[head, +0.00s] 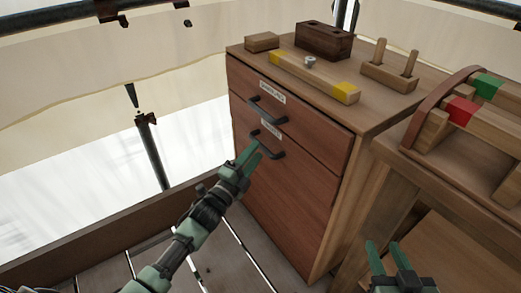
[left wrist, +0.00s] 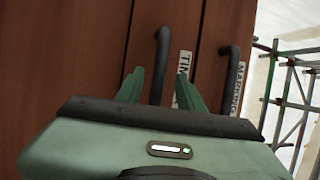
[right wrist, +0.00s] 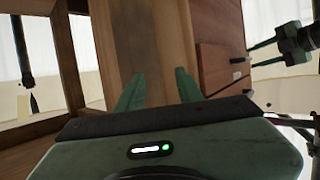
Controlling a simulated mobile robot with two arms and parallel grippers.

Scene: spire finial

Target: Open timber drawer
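The timber drawer (head: 285,175) is the lower red-brown front of the wooden cabinet and looks closed. Its black bar handle (head: 270,150) sits below a small label. In the left wrist view, the handle (left wrist: 160,60) and a label starting "TIM" (left wrist: 184,80) show close up. My left gripper (head: 249,155) is open at the handle's left end. Its fingers (left wrist: 160,90) appear on either side of the handle; I cannot tell whether they touch it. My right gripper (head: 387,254) is open and empty, low beside the workbench; its fingers also show in the right wrist view (right wrist: 158,88).
The upper drawer (head: 300,117) is closed, with its own black handle (head: 266,112). A yellow-ended timber (head: 315,78), a dark block (head: 324,40) and a pegged block (head: 390,75) stand on the cabinet. A bench (head: 455,195) stands at right. Plank floor is clear at left.

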